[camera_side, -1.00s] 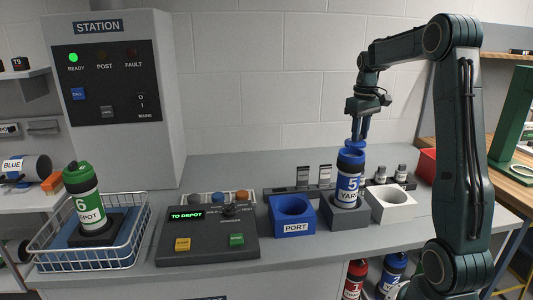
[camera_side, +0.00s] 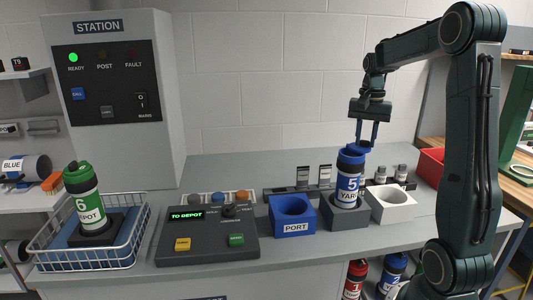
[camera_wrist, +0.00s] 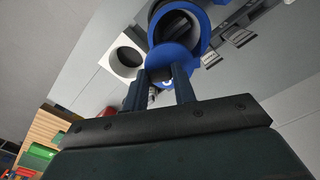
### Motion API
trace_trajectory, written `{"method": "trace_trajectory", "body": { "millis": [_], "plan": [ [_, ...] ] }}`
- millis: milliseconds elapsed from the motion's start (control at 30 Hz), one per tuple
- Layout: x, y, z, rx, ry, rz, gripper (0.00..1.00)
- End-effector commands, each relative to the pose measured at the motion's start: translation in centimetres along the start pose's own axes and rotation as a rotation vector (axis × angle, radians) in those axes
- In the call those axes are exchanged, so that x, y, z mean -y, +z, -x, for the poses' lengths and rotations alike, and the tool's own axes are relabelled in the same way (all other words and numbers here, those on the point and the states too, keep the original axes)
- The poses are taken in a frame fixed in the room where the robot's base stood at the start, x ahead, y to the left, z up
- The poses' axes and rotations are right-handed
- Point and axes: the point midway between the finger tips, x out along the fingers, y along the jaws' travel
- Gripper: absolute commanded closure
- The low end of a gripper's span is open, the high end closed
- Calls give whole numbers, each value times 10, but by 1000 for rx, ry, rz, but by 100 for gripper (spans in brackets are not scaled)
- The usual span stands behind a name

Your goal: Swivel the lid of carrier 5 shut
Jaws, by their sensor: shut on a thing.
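Carrier 5 (camera_side: 347,186) is a blue and white canister labelled "5 YARD", upright in a grey block holder (camera_side: 344,217). In the wrist view its blue rim (camera_wrist: 205,28) surrounds a dark mouth that is at least partly uncovered. Its blue lid (camera_wrist: 171,57) is swung to one side of the mouth, overlapping the rim's near edge. My gripper (camera_side: 367,144) is above the carrier, fingers pointing down, shut on the lid. It also shows in the wrist view (camera_wrist: 168,80), with one finger on each side of the lid's near part.
A blue PORT holder (camera_side: 291,228) stands left of the carrier and an empty white holder (camera_side: 392,203) right of it. A control box (camera_side: 205,240) reads "TO DEPOT". Green carrier 6 (camera_side: 84,205) stands in a wire basket (camera_side: 57,259). A red bin (camera_side: 431,168) is at the right.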

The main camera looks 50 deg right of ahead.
Motion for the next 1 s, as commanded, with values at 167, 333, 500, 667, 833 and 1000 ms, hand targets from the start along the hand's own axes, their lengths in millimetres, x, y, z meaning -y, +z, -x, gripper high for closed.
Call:
{"method": "trace_trajectory", "body": {
  "millis": [167,333,500,667,833,1000],
  "plan": [
    [1,8,1,-1,-1,-166,96],
    [4,16,1,-1,-1,-326,96],
    [7,23,0,0,0,-487,96],
    [12,29,1,-1,-1,-636,96],
    [16,34,0,-1,-1,-789,96],
    [21,38,0,-1,-1,-915,96]
  ]
}}
